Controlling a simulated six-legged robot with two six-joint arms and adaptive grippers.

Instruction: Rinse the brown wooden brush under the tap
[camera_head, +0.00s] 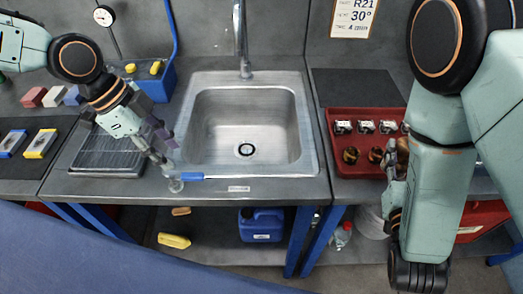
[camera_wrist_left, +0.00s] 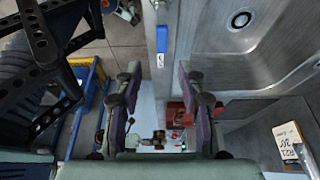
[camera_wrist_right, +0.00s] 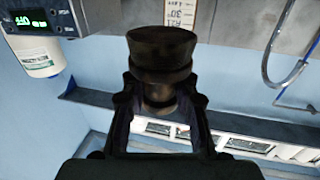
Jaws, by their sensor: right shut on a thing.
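The silver tap (camera_head: 241,45) rises behind the steel sink (camera_head: 200,100); its basin shows no visible water. My right gripper (camera_head: 396,165) is at the right, by the red tray. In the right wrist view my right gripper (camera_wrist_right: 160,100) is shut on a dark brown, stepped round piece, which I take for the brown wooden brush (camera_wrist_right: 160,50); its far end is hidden. My left gripper (camera_head: 165,150) is over the sink's left front edge, open and empty, with its fingers apart in the left wrist view (camera_wrist_left: 158,100). A blue-gripped lever (camera_head: 190,176) lies just beyond its fingertips.
The red tray (camera_head: 345,112) right of the sink holds metal clips and brown round pieces. A black rack (camera_head: 100,155) and a blue bin (camera_head: 160,82) stand left of the sink. A blue canister (camera_head: 261,226) is on the shelf below.

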